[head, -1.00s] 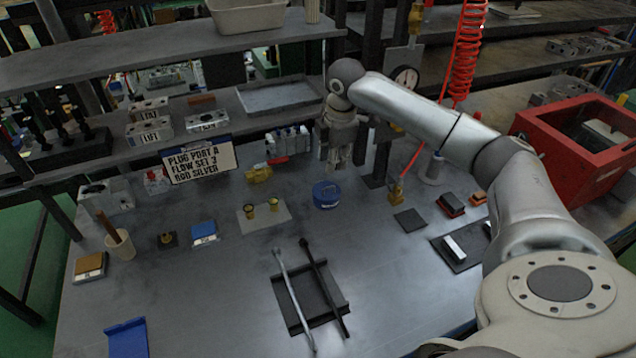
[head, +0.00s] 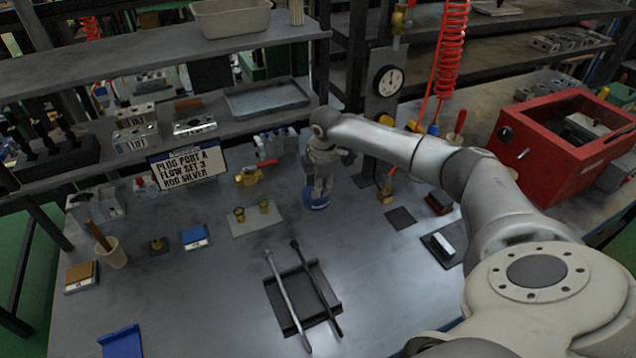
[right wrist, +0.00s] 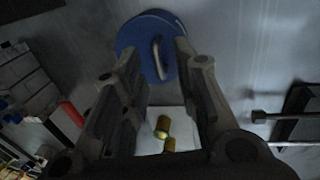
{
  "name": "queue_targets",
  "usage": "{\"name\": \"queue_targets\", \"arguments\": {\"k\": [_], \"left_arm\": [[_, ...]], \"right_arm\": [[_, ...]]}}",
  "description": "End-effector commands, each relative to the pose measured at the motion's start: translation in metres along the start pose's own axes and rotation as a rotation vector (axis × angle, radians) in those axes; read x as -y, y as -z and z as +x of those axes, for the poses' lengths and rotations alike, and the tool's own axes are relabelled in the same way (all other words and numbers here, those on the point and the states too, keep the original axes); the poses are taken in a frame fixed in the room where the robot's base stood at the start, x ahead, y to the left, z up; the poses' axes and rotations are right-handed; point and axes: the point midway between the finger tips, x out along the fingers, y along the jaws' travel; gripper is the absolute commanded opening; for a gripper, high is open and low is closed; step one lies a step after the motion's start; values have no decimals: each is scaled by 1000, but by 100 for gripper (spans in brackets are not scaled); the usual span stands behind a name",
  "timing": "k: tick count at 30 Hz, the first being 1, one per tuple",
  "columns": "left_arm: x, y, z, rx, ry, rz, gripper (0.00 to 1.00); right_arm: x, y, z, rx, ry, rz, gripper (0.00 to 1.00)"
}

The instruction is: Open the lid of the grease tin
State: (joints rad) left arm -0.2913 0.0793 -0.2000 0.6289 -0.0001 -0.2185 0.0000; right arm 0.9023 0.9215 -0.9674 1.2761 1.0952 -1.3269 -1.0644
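The grease tin (head: 317,205) is a round blue tin standing on the metal bench in the middle of the head view, partly hidden behind my right gripper. In the right wrist view its blue lid (right wrist: 137,32) shows, with a light curved handle (right wrist: 157,57) on top; the lid looks closed. My right gripper (head: 318,194) points down over the tin. In the right wrist view its two fingers (right wrist: 160,62) stand apart on either side of the handle, with a gap between. I cannot tell whether a finger touches the lid. My left gripper is not in view.
Two brass fittings on a pale plate (head: 257,222) stand left of the tin. A black tray (head: 281,312) with two rods lies in front. A gauge post (head: 381,115) stands behind right, and a shelf (head: 240,127) hangs over the back left.

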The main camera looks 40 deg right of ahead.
Motion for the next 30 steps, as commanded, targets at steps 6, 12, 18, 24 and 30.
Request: {"name": "queue_targets", "arguments": {"k": [6,12,18,24,30], "left_arm": [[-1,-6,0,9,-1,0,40],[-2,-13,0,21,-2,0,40],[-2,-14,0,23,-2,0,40],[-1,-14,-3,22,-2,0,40],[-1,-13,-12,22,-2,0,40]], "right_arm": [[0,0,0,0,0,0,19],[0,0,0,0,0,0,0],[0,0,0,0,0,0,0],[-2,0,-2,1,12,2,0],[-10,-1,-7,3,88,6,0]]}}
